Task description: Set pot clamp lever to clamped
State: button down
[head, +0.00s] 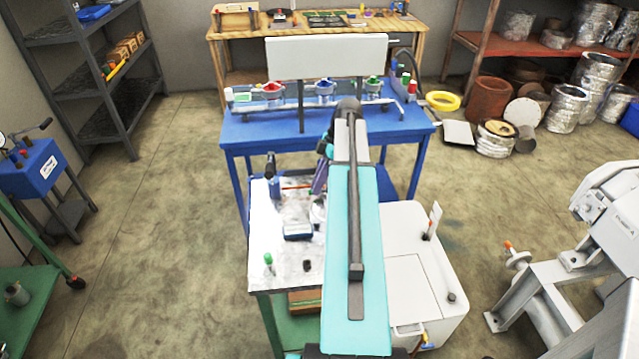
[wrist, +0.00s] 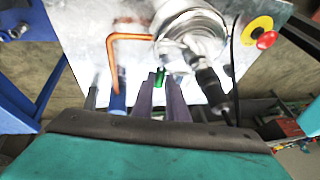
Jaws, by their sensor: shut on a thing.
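My gripper (wrist: 159,84) shows in the wrist view as two purple-grey fingers. It is shut on a small green piece (wrist: 161,76), which looks like the grip of the pot clamp lever. The round shiny metal pot (wrist: 190,32) is just beyond the fingertips, on a metal worktop (wrist: 85,25). How the lever joins the clamp is hidden. In the head view my gripper (head: 320,178) is by the right side of the worktop (head: 262,225), largely covered by my arm. I cannot read the lever's position there.
A copper-coloured bent rod (wrist: 130,37) is left of the pot. A dark tool (wrist: 212,88) with a cable is close on the right, and a red button on a yellow base (wrist: 264,34) is farther right. A blue table (head: 245,128) stands behind. A white cabinet (head: 440,275) is on the right.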

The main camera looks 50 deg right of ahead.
jog(key=c, duration=1.7)
grip_release()
jog(key=shift+a, duration=0.1)
jog(key=shift+c, duration=0.2)
jog(key=shift+r, duration=0.1)
jog(key=p+v, duration=0.3)
jog(key=v, duration=1)
jog(key=shift+d+r, duration=0.2)
jog(key=shift+r, duration=0.05)
jog(key=shift+r, duration=0.1)
